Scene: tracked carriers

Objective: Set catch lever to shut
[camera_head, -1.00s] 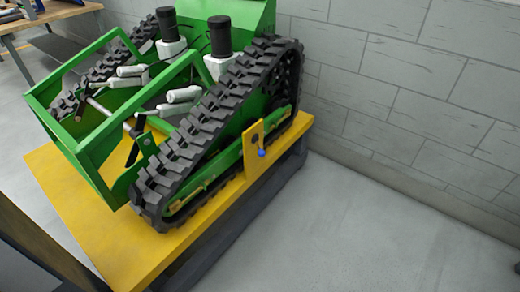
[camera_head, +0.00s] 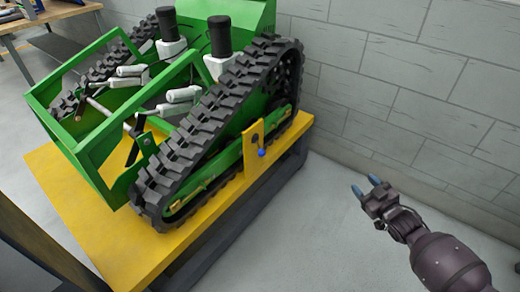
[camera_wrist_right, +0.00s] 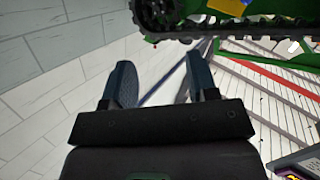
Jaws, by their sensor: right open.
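My left gripper is not in view.
The carrier stands on a yellow-topped platform (camera_head: 70,225). A black rubber track (camera_head: 205,125) runs along its near side, also at the top of the right wrist view (camera_wrist_right: 158,14). A grey block wall (camera_head: 420,90) stands behind. The floor right of the platform is clear.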

